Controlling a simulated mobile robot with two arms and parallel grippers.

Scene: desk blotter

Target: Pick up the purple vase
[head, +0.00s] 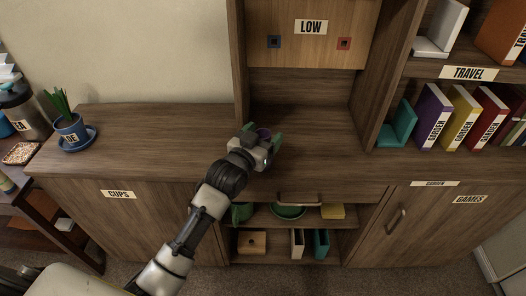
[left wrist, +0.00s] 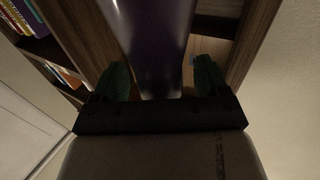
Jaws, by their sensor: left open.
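The purple vase (left wrist: 158,40) stands out large in the left wrist view, between the two green fingers of my left gripper (left wrist: 162,75). In the head view only a small purple part of the vase (head: 264,132) shows, on the wooden desk surface, mostly hidden by the gripper. My left gripper is open, with one finger on each side of the vase. I cannot tell whether either finger touches it. My right gripper is not in view.
A blue pot with a plant (head: 71,127) stands on the left countertop. Books (head: 433,115) and a teal bookend (head: 398,125) stand on the right shelf. A panel labelled LOW (head: 311,45) hangs above the desk. Lower shelves (head: 290,222) hold bowls and boxes.

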